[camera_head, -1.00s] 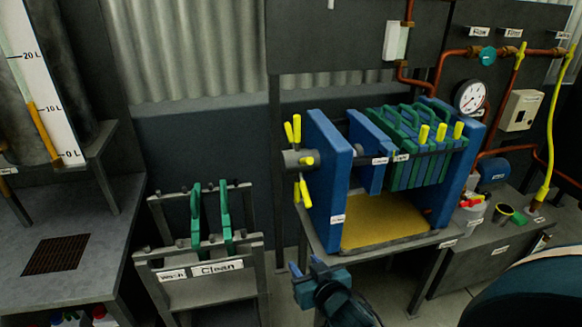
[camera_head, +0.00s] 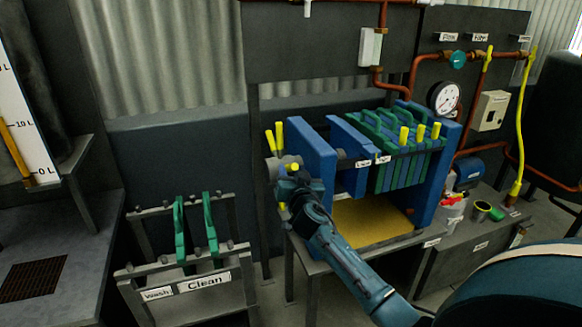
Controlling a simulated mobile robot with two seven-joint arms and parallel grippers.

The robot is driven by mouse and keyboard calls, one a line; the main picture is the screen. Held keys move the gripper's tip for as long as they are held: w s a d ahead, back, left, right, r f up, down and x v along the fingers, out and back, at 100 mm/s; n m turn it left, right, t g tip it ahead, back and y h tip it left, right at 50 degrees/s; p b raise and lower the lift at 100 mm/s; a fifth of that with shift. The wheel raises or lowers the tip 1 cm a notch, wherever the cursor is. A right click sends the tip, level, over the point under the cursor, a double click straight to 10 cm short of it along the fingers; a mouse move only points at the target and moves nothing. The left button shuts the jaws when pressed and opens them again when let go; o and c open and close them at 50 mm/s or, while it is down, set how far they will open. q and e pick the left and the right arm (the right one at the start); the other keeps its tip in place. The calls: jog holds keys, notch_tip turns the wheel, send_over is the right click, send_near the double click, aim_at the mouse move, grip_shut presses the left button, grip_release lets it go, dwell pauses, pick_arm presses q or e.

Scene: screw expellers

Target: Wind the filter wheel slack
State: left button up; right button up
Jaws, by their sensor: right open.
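The filter wheel (camera_head: 272,168) is a grey hub with yellow handles on the left end of the blue filter press (camera_head: 315,155). Two yellow handles (camera_head: 279,134) stick up above the hub, and another yellow bit shows below it. My right gripper (camera_head: 288,175) is open at the wheel, in front of the hub, and covers its right and lower parts. I cannot tell whether it touches a handle. The press holds a blue plate and several green and blue plates, with a gap on its left side. My left gripper is not in view.
A rack labelled Wash and Clean (camera_head: 208,282) holds two green plates (camera_head: 209,222) at lower left. A yellow tray (camera_head: 372,222) lies under the press plates. Copper pipes, a gauge (camera_head: 444,97) and a side bench with small containers are at the right.

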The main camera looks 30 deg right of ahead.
jog(key=shift+x, duration=1.3)
grip_shut()
